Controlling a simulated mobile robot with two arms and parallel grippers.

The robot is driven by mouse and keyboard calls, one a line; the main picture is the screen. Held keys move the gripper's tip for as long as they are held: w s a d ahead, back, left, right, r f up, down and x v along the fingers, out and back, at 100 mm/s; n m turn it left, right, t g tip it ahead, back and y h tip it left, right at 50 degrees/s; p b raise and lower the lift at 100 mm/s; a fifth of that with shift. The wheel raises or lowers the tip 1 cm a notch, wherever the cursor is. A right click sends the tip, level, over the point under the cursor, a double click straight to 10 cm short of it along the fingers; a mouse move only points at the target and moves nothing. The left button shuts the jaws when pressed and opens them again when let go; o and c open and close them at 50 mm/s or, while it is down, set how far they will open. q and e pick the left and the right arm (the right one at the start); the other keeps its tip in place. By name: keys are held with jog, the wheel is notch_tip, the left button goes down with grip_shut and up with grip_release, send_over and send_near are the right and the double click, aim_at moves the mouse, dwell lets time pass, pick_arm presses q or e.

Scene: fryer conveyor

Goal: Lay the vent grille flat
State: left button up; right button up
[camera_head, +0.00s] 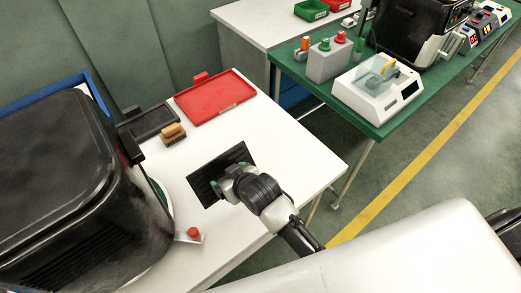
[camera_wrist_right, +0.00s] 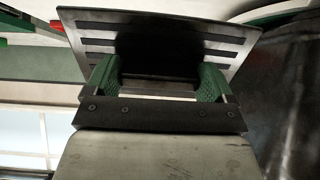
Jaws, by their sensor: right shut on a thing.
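The vent grille (camera_head: 207,176) is a dark, slatted rectangular plate over the white table in the head view. My right gripper (camera_head: 224,184) is shut on it, at the side facing my arm. In the right wrist view the grille (camera_wrist_right: 215,38) spans the top, with slots on both sides and a dark middle. The green fingers of my right gripper (camera_wrist_right: 155,80) reach up to it from below. The grille looks tilted; whether an edge touches the table is hard to tell. My left gripper is not in view.
A large black fryer-like appliance (camera_head: 65,190) stands at the left of the white table (camera_head: 285,145). A red tray (camera_head: 215,100), a dark tray (camera_head: 150,122) and a brown block (camera_head: 173,134) lie behind the grille. A red button (camera_head: 193,232) sits near the appliance. Bare tabletop lies right of the grille.

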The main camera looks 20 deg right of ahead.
jog(key=w+f+g+h+p, duration=0.1)
jog(key=g, duration=0.1)
jog(key=w+f+g, duration=0.1)
jog(key=g, duration=0.1)
jog(key=shift+a+f+n+h+p, duration=0.1)
jog(key=shift+a+n+h+p, duration=0.05)
jog(key=shift+n+h+p, duration=0.2)
jog(key=shift+w+d+f+g+h+p, duration=0.2)
jog(key=shift+d+g+h+p, duration=0.1)
jog(key=shift+d+g, duration=0.2)
jog(key=shift+w+d+f+g+h+p, duration=0.15)
jog(key=shift+d+f+g+p, duration=0.15)
jog(key=shift+g, duration=0.2)
jog(key=w+d+m+g+h+p, duration=0.1)
jog(key=w+d+g+p, duration=0.15)
jog(key=d, duration=0.55)
jog(key=shift+g, duration=0.45)
jog(key=f+b, duration=0.1)
jog(key=b, duration=0.1)
jog(key=f+b, duration=0.2)
jog(key=b, duration=0.1)
jog(key=f+b, duration=0.2)
jog(key=shift+s+d+f, duration=0.2)
jog(key=shift+s, duration=0.15)
jog(key=shift+f+b, duration=0.85)
jog(key=shift+f, duration=0.35)
